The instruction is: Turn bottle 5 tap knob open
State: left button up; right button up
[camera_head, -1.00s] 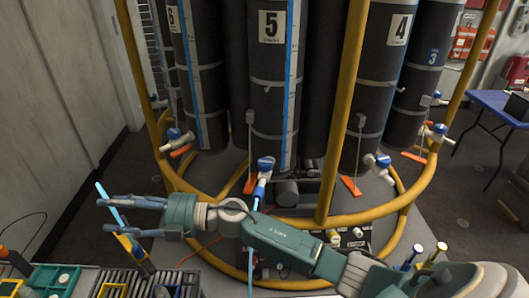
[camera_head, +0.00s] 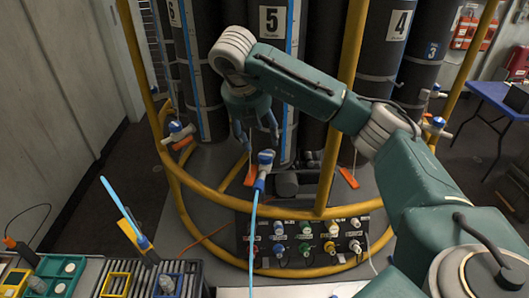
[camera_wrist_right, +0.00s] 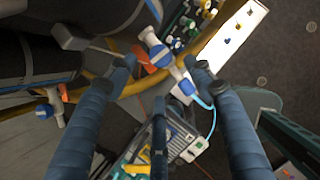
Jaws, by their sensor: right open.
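Bottle 5 (camera_head: 266,75) is a tall dark cylinder with a white "5" label, partly hidden behind my right arm. Its tap knob (camera_head: 266,156) is blue and white, low in front of the bottle. A light blue hose hangs from the tap. My right gripper (camera_head: 257,138) points down just above and behind the knob in the head view, fingers spread and empty. In the right wrist view the tap (camera_wrist_right: 163,58) shows between the spread fingertips, with no clear contact. I cannot tell how the knob is turned. My left gripper is not in view.
A yellow ring frame (camera_head: 225,203) surrounds the bottles, with an upright post (camera_head: 343,100) right of the tap. A panel of coloured connectors (camera_head: 305,240) sits below. Bottle 4 (camera_head: 385,75) stands to the right. Trays (camera_head: 60,270) lie at lower left, and a blue table (camera_head: 495,95) stands at right.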

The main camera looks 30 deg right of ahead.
aim_at(265, 154)
jog(key=p+x, duration=0.2)
jog(key=x, duration=0.6)
jog(key=shift+f+p, duration=0.3)
jog(key=shift+p, duration=0.1)
jog(key=shift+w+d+f, duration=0.15)
jog(key=shift+w+f, duration=0.05)
jog(key=shift+f, duration=0.2)
jog(key=shift+c, duration=0.5)
jog(key=shift+r, duration=0.1)
jog(key=c, duration=1)
